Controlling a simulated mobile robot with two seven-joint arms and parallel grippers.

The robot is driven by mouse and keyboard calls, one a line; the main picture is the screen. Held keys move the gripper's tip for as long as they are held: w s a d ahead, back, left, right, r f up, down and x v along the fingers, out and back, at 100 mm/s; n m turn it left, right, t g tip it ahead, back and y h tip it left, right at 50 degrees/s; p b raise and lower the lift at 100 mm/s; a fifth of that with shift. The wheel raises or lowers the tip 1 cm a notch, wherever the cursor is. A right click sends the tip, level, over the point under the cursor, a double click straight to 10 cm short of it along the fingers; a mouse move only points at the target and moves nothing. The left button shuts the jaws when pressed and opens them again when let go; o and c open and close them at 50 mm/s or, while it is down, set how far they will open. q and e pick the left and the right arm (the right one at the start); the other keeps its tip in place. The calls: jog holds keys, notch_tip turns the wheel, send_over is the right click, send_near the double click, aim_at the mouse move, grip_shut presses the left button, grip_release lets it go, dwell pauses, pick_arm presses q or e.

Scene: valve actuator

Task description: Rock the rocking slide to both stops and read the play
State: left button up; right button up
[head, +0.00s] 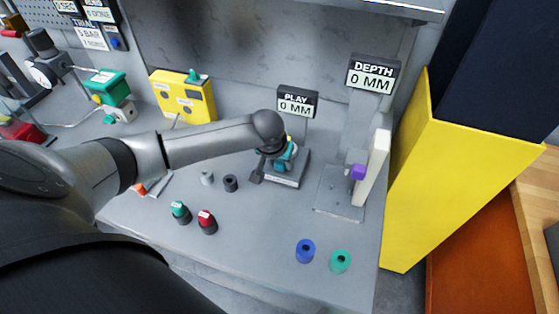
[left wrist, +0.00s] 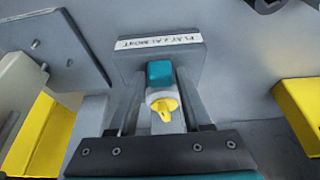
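The play fixture (head: 285,181) stands below the sign "PLAY 0 MM" (head: 297,102). Its teal slide (head: 287,157) is partly hidden by my left wrist. In the left wrist view the teal block (left wrist: 160,73) sits in front of a labelled grey plate (left wrist: 160,41), with a white collar and yellow tip (left wrist: 163,107) below it. My left gripper (head: 273,166) is over the fixture. In the left wrist view its fingers (left wrist: 160,95) stand apart on either side of the teal block; I cannot tell whether either touches it. My right gripper is not in view.
A depth stand (head: 338,192) with the sign "DEPTH 0 MM" (head: 373,76) is to the right, beside a yellow panel (head: 440,170). Blue (head: 305,250) and green (head: 340,261) rings lie in front. Green-topped (head: 181,212) and red-topped (head: 207,221) pieces stand under my forearm.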

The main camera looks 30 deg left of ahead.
pick_arm(q)
grip_shut()
dwell(0.7)
